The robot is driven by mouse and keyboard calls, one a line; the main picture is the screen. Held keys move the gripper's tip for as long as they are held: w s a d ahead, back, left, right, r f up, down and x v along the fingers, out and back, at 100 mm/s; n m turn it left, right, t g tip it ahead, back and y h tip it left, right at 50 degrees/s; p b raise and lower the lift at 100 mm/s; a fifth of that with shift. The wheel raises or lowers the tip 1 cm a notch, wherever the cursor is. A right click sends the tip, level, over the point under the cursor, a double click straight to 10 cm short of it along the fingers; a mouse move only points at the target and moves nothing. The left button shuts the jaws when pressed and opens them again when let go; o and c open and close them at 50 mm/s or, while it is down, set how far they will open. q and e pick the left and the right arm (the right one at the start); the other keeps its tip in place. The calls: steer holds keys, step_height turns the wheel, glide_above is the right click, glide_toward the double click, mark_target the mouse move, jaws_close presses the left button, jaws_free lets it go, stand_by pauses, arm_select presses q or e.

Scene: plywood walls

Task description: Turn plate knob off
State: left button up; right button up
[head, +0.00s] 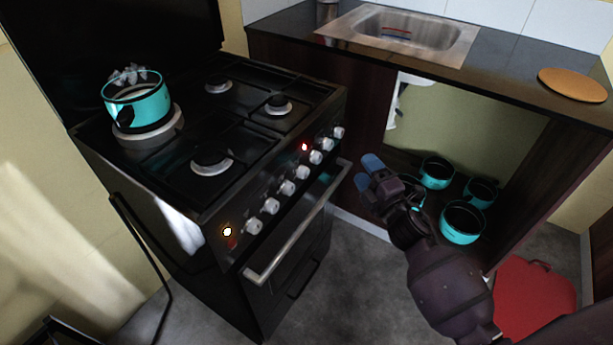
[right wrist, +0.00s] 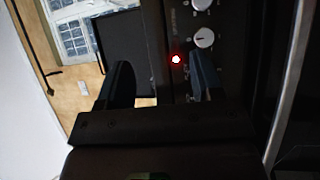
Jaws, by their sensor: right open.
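The black stove (head: 235,150) has a slanted front panel with a row of several white knobs (head: 287,187). I cannot tell which knob is the plate knob. My right gripper (head: 367,173) is open and empty, right of the panel and apart from the knobs. In the right wrist view, two knobs (right wrist: 203,38) and the red light (right wrist: 176,59) show near the right finger. My left gripper is not in view.
A teal pot (head: 140,105) sits on the back left plate (head: 150,132). The oven handle (head: 298,225) juts out below the knobs. A counter with a sink (head: 402,33) stands at the right, with teal pots (head: 462,222) underneath. A red object (head: 535,298) lies on the floor.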

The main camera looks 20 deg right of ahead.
steer(key=w+a+n+y, duration=0.15)
steer(key=n+y, duration=0.25)
steer(key=n, duration=0.5)
steer(key=n+g+y, duration=0.5)
steer(key=n, duration=1.1)
glide_toward(307, 175)
steer(key=x, duration=0.9)
steer(key=shift+w+a+r+b, duration=0.1)
steer(key=shift+a+r+b, duration=0.05)
steer(key=shift+b, duration=0.2)
steer(key=c, duration=0.9)
